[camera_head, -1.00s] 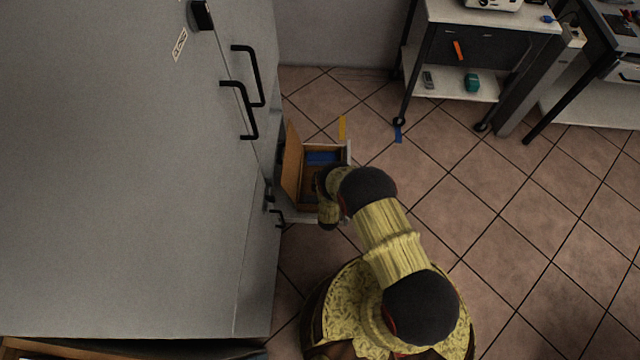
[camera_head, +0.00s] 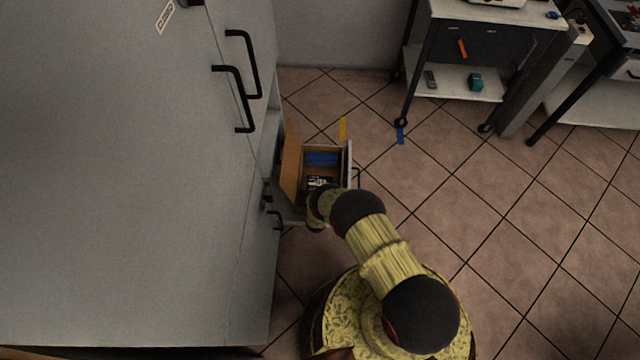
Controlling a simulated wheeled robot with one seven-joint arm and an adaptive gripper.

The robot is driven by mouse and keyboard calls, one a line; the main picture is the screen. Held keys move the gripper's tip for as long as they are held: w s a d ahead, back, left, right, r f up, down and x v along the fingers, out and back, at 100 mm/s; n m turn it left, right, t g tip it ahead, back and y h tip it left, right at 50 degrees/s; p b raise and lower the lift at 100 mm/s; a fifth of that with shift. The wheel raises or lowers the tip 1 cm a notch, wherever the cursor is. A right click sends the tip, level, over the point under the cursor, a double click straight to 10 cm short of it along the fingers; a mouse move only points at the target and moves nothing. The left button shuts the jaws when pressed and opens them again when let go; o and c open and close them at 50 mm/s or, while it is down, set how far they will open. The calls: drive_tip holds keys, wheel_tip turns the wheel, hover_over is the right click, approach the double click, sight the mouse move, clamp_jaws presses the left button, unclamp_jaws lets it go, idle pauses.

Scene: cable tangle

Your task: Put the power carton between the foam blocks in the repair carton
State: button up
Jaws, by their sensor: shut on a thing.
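The repair carton (camera_head: 292,165) is an open brown box with its left flap raised, standing in a pulled-out drawer low in the cabinet. A blue foam block (camera_head: 322,158) lies at its far end; a second block cannot be made out. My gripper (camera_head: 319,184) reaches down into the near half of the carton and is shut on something. A dark shape with white marks shows there, too small to tell gripper from power carton. My wrist hides the carton's near end.
The grey cabinet (camera_head: 110,190) with black handles stands close on the left. The drawer front (camera_head: 349,158) bounds the carton on the right. A trolley (camera_head: 455,82) stands at the back right. The tiled floor (camera_head: 480,220) to the right is clear.

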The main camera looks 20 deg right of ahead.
drive_tip(key=shift+f, duration=0.55)
drive_tip(key=o, duration=1)
drive_tip(key=shift+s, duration=0.1)
drive_tip(key=shift+o, duration=0.7)
drive_tip(key=shift+s+f, duration=0.15)
drive_tip(key=shift+s+r, duration=0.1)
drive_tip(key=shift+r, duration=0.1)
drive_tip(key=p+v, duration=0.1)
drive_tip(key=v, duration=0.2)
drive_tip(key=r+p+v, duration=0.1)
drive_tip(key=p+v, duration=0.1)
drive_tip(key=v, duration=0.1)
drive_tip(key=p+v, duration=0.1)
drive_tip(key=v, duration=0.3)
drive_tip(key=shift+r, duration=0.2)
drive_tip(key=shift+s+a+r+p, duration=0.3)
drive_tip(key=shift+s+p, duration=0.05)
drive_tip(key=shift+s, duration=0.25)
